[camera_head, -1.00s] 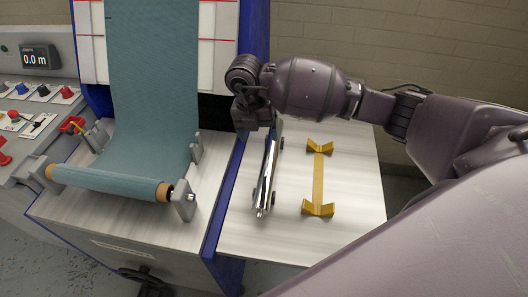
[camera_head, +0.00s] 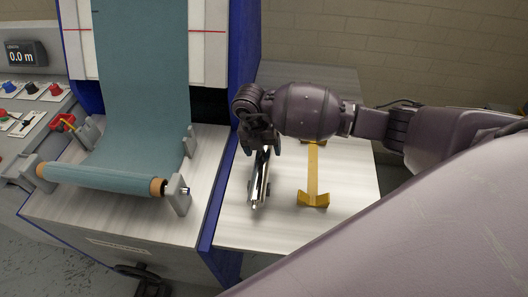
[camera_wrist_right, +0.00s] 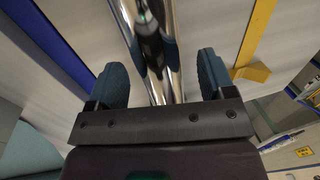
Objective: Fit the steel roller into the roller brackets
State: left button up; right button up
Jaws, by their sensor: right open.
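The steel roller (camera_head: 260,182) is a shiny bar lying lengthwise on the light side table. My right gripper (camera_head: 262,150) is open over its far part. In the right wrist view the roller (camera_wrist_right: 174,35) passes between the two spread, dark blue fingers (camera_wrist_right: 162,75), with a gap on each side. A dark streak along its middle may be a reflection. Grey brackets stand on the machine bed to the left: a front right one (camera_head: 177,194), a back right one (camera_head: 188,141) and a back left one (camera_head: 88,132). My left gripper is out of view.
A teal cloth roll (camera_head: 100,178) lies across the front of the machine bed. A blue frame edge (camera_head: 213,205) separates bed and side table (camera_head: 345,215).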

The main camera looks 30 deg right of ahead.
jog(key=shift+f, duration=0.4)
jog(key=c, duration=1.1)
jog(key=shift+r, duration=0.1)
jog(key=shift+c, duration=0.8)
jog(key=shift+r, duration=0.1)
